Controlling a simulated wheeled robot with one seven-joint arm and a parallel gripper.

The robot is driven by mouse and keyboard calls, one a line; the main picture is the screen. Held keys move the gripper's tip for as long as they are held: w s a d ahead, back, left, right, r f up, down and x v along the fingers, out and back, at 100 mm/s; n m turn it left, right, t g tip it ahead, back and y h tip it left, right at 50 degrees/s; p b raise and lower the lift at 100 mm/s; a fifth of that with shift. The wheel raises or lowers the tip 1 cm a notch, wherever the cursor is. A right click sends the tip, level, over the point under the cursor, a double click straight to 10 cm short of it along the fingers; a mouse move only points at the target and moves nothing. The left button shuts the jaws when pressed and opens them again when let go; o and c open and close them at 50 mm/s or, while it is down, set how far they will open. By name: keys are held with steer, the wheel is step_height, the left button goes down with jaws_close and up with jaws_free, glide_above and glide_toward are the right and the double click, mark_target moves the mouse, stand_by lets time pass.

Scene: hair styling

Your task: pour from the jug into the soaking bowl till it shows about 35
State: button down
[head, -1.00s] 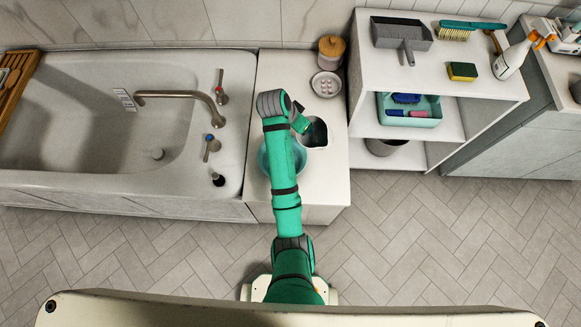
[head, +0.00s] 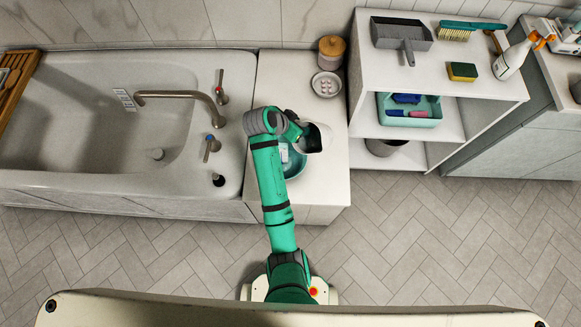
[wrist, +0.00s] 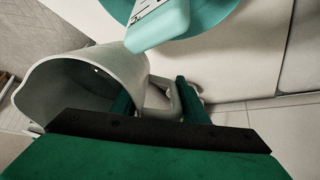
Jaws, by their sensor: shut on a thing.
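The pale jug (head: 325,134) is beside my arm's end in the head view, tilted and overlapping the far right side of the teal soaking bowl (head: 296,177). In the wrist view the jug (wrist: 98,62) has its wide mouth at the left. My gripper (wrist: 158,92) is shut on its handle. The bowl (wrist: 218,18) shows at the top of the wrist view. A pale block with dark markings (wrist: 160,22) stands at the bowl; the markings are unreadable here. My arm hides part of the bowl. I cannot see any stream or the liquid level.
The bowl stands on a white cabinet top (head: 328,185) beside the bathtub (head: 100,110). A lidded jar (head: 331,49) and a small round dish (head: 326,85) are behind the jug. A shelf unit (head: 480,88) stands to the right.

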steer(key=shift+r, duration=0.15)
steer(key=shift+r+t+h, duration=0.5)
steer(key=shift+r, duration=0.35)
steer(key=shift+r+t+h, duration=0.3)
stand_by(0.4)
steer(key=shift+t+h, duration=0.4)
steer(key=shift+t, duration=0.1)
